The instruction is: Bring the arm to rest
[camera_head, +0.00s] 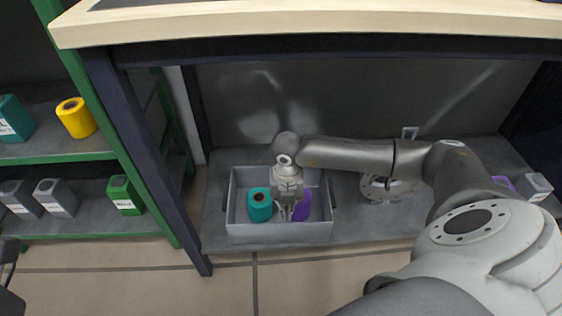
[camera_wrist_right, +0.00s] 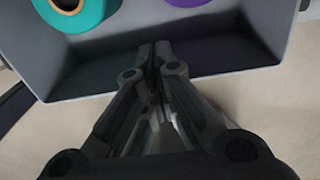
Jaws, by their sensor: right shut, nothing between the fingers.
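My right arm reaches in from the right in the head view. Its gripper (camera_head: 289,212) is over the grey bin (camera_head: 280,234) on the lower shelf under the table, between a teal roll (camera_head: 260,205) and a purple roll (camera_head: 302,206). In the right wrist view the gripper's fingers (camera_wrist_right: 154,48) are together with nothing between them. The bin's wall (camera_wrist_right: 200,75) is behind the fingertips there, with the teal roll (camera_wrist_right: 84,12) and part of the purple roll (camera_wrist_right: 187,2) beyond. Dark parts at the lower left edge of the head view may be my left gripper; its fingers cannot be made out.
The tabletop (camera_head: 300,22) overhangs the bin, and a dark table leg (camera_head: 145,165) stands left of it. The green-framed rack (camera_head: 85,235) at left holds a yellow roll (camera_head: 76,117) and several containers. A grey container (camera_head: 536,186) is at far right. Floor (camera_head: 150,285) in front is clear.

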